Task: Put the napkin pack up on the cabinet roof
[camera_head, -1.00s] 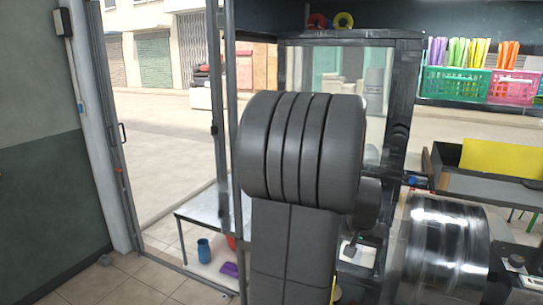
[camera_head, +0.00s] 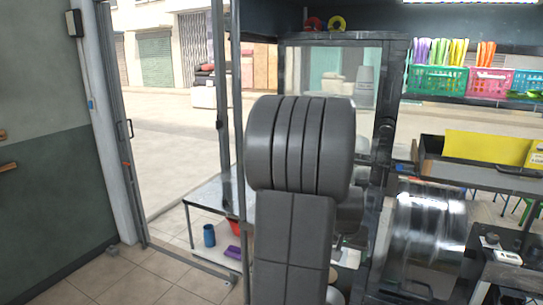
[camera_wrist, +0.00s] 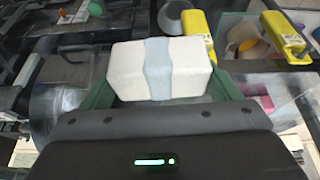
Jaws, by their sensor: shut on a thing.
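The napkin pack (camera_wrist: 125,75) is a white block with a pale blue band around its middle. In the wrist view it sits between the green fingers of my gripper (camera_wrist: 163,90), which is shut on it. In the head view my arm hides the gripper and the pack. The cabinet (camera_head: 396,95) has a dark frame and glass panes, and stands behind my arm. Its flat dark roof (camera_head: 370,36) is seen nearly edge-on near the top of the head view.
A shiny metal drum (camera_head: 425,235) is at right. Coloured baskets (camera_head: 438,80) sit on a shelf. A low table (camera_head: 205,200) holds a blue cup (camera_head: 209,235) below. Floor is clear at left.

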